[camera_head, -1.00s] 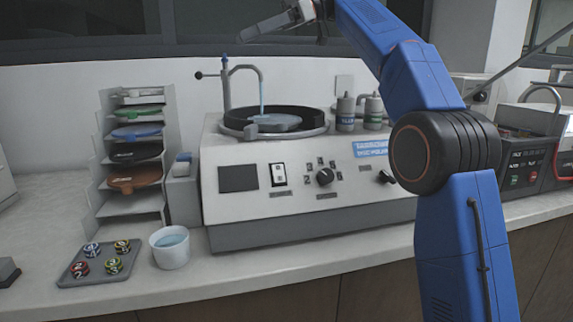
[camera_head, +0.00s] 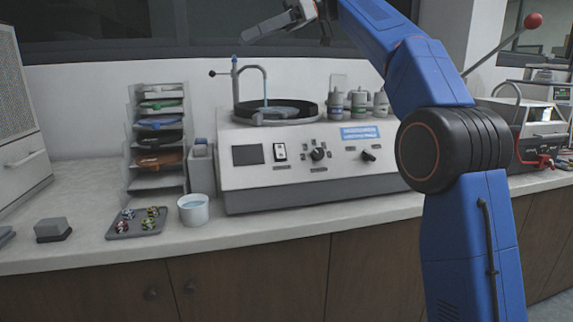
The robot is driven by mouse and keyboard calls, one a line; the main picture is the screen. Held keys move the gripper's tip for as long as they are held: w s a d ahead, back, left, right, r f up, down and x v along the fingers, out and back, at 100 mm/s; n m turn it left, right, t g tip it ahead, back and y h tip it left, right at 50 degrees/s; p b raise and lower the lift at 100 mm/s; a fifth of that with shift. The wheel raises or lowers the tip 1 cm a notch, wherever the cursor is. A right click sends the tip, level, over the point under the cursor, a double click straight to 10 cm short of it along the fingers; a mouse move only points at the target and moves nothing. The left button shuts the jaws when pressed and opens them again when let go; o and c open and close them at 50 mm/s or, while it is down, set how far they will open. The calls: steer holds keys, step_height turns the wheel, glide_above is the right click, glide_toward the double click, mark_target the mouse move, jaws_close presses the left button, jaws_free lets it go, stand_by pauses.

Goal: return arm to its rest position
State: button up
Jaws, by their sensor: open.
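My blue arm (camera_head: 425,75) rises from the lower right of the head view, bends at a black joint and reaches up and left. My gripper (camera_head: 285,24) is at the top of the picture, grey, with its jaws apart and nothing seen between them. It is in the air above and in front of the grinding machine (camera_head: 235,180), touching nothing that I can see. Part of its upper end is cut off by the frame edge.
On the counter (camera_head: 80,225) stand a disc rack (camera_head: 158,180), a white cup of liquid (camera_head: 193,210) and a tray (camera_head: 122,233) with several small round samples. A grey block (camera_head: 53,229) and a cabinet (camera_head: 22,140) are at left. A red-knobbed lever (camera_head: 533,20) rises at right.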

steer(key=s+d+f+m+t+h, duration=0.3)
steer(key=s+d+f+m, duration=0.35)
steer(key=d+f, duration=0.3)
steer(key=s+d+f+m+t+h, duration=0.3)
steer(key=s+d+f+m, duration=0.35)
steer(key=d+f, duration=0.35)
steer(key=s+d+f+m+h, duration=0.2)
steer(key=s+d+f, duration=0.4)
steer(key=f, duration=0.5)
steer(key=s+d+f+m+t+h, duration=0.1)
steer(key=s+d+f+m+h, duration=0.1)
steer(key=s+d+f, duration=0.3)
steer(key=s+d+f+m+t+h, duration=0.1)
steer(key=s+d+f+m+h, duration=0.2)
steer(key=s+f, duration=0.9)
steer(key=d+f, duration=0.3)
steer(key=f, duration=0.3)
steer(key=shift+s+d, duration=0.25)
steer(key=shift+d, duration=0.05)
steer(key=shift+r, duration=0.1)
